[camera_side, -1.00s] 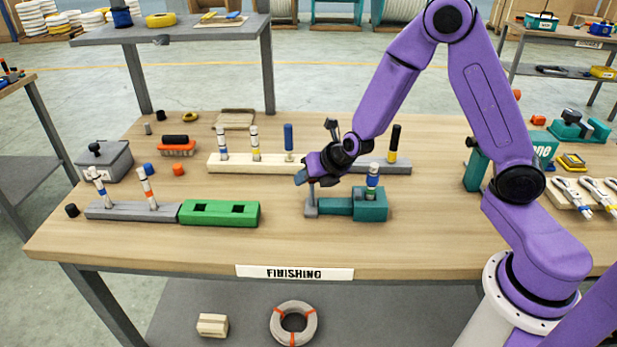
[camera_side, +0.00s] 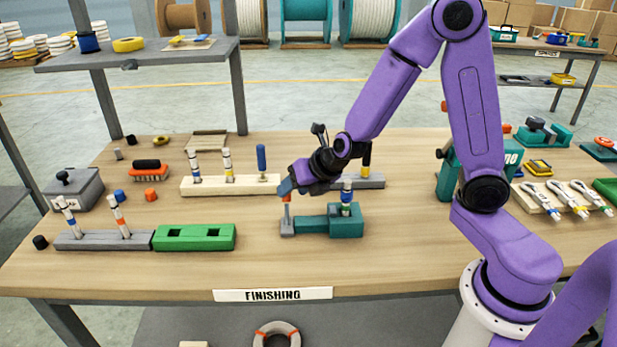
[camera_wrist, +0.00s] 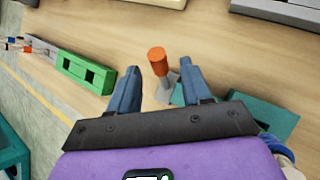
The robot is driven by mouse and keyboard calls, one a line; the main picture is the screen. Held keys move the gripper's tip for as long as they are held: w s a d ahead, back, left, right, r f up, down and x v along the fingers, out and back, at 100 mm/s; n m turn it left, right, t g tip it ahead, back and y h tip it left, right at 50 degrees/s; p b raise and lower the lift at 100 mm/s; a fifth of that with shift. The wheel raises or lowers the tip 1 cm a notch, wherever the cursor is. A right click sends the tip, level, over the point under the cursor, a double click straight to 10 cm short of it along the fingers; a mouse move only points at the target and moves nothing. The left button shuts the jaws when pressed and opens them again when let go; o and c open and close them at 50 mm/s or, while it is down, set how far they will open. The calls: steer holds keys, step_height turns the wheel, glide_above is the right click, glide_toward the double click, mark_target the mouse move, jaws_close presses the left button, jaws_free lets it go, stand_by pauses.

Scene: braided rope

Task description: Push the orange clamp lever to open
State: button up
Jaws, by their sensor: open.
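In the wrist view the orange lever knob (camera_wrist: 157,56) sits at the fingertips of my open gripper (camera_wrist: 158,74), between the two blue fingers and nearer the left one. I cannot tell whether a finger touches it. Part of the teal clamp (camera_wrist: 268,113) shows to the right, partly hidden by my gripper.
A green block with two square holes (camera_side: 195,237) and a grey block with two rope ends (camera_side: 105,240) lie to the left. A cream rail (camera_side: 230,186) with pegs stands behind the clamp. The bench in front of the clamp is clear.

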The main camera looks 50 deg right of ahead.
steer(key=shift+v, duration=2.85)
steer(key=s+r+m+g, duration=0.2)
steer(key=s+m+g, duration=0.6)
steer(key=s+m, duration=1.1)
steer(key=s, duration=0.7)
steer(key=shift+a, duration=0.3)
